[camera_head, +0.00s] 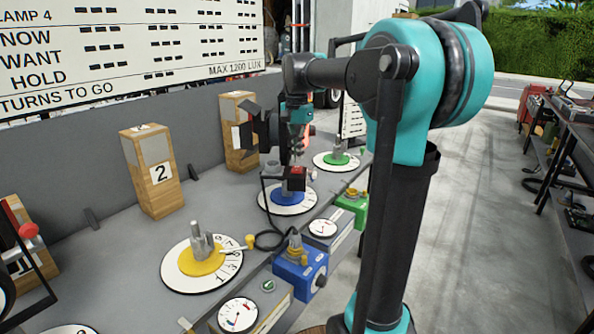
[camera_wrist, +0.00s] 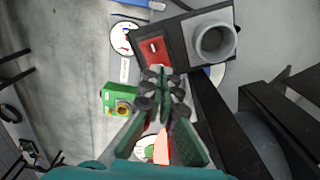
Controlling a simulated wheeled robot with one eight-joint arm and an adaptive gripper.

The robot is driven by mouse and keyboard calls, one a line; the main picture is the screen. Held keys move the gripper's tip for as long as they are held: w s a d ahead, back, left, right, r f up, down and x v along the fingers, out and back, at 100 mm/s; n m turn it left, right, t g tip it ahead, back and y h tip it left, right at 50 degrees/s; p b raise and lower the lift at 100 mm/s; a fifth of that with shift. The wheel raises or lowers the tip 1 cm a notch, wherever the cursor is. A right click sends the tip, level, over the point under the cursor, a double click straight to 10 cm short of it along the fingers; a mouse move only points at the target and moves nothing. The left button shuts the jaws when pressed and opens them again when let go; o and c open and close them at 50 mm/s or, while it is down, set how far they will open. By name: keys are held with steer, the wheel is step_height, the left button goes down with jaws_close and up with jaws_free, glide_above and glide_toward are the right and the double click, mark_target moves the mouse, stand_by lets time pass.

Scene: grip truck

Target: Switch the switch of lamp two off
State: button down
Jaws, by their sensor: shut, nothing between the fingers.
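A wooden block (camera_head: 160,175) marked "2" stands at the left of the bench in the head view. My gripper (camera_head: 298,158) points down at the middle of the bench, above a black housing with a red switch panel (camera_head: 295,172). In the wrist view, my gripper (camera_wrist: 161,84) has its fingertips together and empty. Just beyond them are the red switch panel (camera_wrist: 153,50) with a small light rocker and the black housing (camera_wrist: 184,31) with a grey round tube. The panel appears apart from the fingertips. I cannot tell the rocker's position or read a lamp number on the housing.
A black lamp head with flaps (camera_head: 252,130) stands close behind my gripper. The blue dial (camera_head: 287,198) lies under the switch housing. A yellow dial (camera_head: 201,263), blue box (camera_head: 300,270) and green box (camera_head: 352,205) stand nearby, with a black cable looping between.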

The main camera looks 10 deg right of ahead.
mark_target(297, 167)
steer(key=shift+r, duration=2.5)
